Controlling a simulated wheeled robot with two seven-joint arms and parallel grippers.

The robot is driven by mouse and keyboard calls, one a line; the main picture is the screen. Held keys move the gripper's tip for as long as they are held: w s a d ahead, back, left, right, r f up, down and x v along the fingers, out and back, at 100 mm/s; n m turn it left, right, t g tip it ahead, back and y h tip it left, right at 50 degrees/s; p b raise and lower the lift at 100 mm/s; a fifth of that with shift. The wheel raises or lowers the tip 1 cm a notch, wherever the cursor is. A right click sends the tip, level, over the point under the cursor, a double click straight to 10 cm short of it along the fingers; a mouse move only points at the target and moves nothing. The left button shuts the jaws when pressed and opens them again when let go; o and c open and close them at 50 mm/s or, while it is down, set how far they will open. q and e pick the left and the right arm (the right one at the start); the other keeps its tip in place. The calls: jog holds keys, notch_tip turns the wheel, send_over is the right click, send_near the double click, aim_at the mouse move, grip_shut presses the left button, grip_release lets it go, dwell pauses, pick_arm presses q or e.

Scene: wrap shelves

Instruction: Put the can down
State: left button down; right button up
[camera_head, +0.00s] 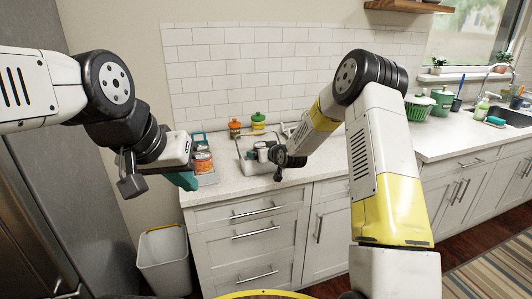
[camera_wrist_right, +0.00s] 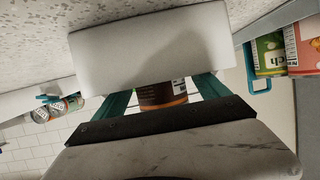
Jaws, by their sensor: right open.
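In the right wrist view, a dark can with orange bands (camera_wrist_right: 163,95) stands between the two teal fingers of my right gripper (camera_wrist_right: 165,92). The fingers are apart, one on each side of the can; I cannot tell whether they touch it. A broad white panel hides much of the can and the fingertips. In the head view, my right gripper's fingers are hidden behind its wrist, by the white tray (camera_head: 250,167) on the counter. My left gripper (camera_head: 182,180) hangs in front of the counter's left end, with a teal finger showing; its opening is unclear.
Red-labelled cans (camera_head: 203,162) stand in a teal-handled holder at the counter's left end. An orange jar (camera_head: 235,127) and a green-topped jar (camera_head: 258,122) stand behind the tray. A white bin (camera_head: 163,262) is on the floor. Free counter (camera_head: 315,167) lies right of the tray.

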jog(key=s+d+r+m+g+h, duration=0.1)
jog(key=s+d+r, duration=0.4)
jog(key=s, duration=0.4)
jog(key=s+d+r+g+h, duration=0.1)
jog(key=s+d+r, duration=0.2)
jog(key=s+r, duration=0.45)
jog(key=s+d+r+m+g+h, duration=0.1)
jog(key=s+d+r, duration=0.35)
jog(key=s, duration=0.55)
jog(key=s+d+r+m+g, duration=0.1)
jog(key=s+m+g, duration=0.1)
jog(key=s, duration=1.8)
jog(key=shift+s+d+r+g, duration=0.3)
jog(key=shift+s+r+g, duration=0.05)
jog(key=shift+g, duration=0.35)
